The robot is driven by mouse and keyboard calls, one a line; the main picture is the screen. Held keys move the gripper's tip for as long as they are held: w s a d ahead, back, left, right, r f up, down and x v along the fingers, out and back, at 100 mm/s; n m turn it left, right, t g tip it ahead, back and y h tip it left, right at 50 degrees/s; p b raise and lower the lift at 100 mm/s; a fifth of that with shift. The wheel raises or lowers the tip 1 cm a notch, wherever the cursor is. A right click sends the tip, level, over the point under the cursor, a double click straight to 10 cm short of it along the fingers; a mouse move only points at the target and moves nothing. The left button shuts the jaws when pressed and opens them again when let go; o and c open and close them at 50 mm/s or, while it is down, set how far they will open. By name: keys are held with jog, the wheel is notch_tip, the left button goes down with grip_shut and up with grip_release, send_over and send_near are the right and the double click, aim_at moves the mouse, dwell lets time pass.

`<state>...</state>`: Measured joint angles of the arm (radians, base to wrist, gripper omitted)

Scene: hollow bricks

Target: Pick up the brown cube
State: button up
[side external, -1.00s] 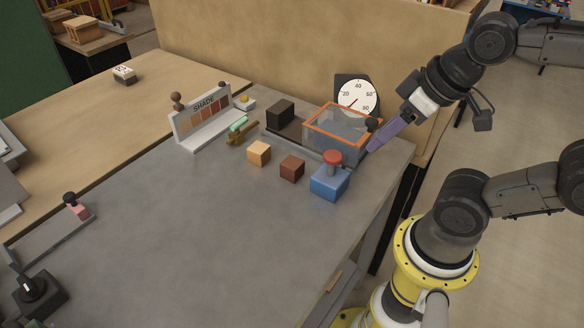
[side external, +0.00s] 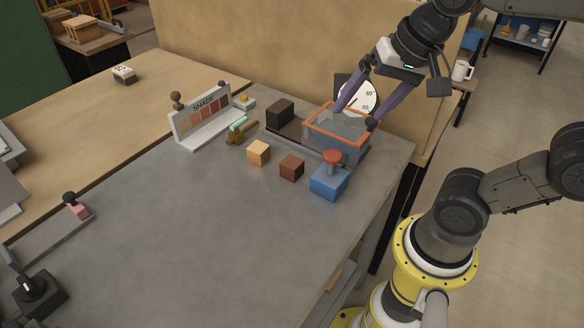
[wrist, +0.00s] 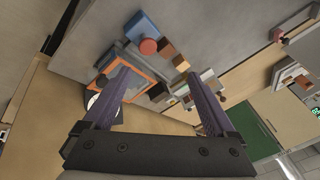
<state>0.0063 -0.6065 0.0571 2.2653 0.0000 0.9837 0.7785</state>
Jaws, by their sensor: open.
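The brown cube (side external: 291,167) rests on the grey table top, between a lighter tan cube (side external: 259,152) and a blue block with a red knob (side external: 329,181). The brown cube also shows small in the wrist view (wrist: 167,49), beyond my fingertips. My gripper (side external: 357,118) is open and empty, with its two purple fingers spread above the orange-rimmed clear box (side external: 321,127). It is up and to the right of the brown cube in the side view, apart from it.
A darker block (side external: 280,113) stands on a dark base behind the cubes. A round dial (side external: 357,95) stands behind the box. A SHADE board (side external: 203,120) and a green-topped brown object (side external: 238,127) are further left. The table's front middle is clear.

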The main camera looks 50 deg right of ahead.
jog(key=w+m+g, duration=0.1)
jog(key=w+m, duration=0.4)
jog(key=w, duration=0.1)
jog(key=m+g, duration=0.4)
send_over(294, 160)
notch_tip(294, 160, down, 17)
jog(key=shift+w+d+f, duration=0.1)
jog(key=shift+w+f, duration=0.05)
jog(key=shift+f, duration=2.9)
grip_shut()
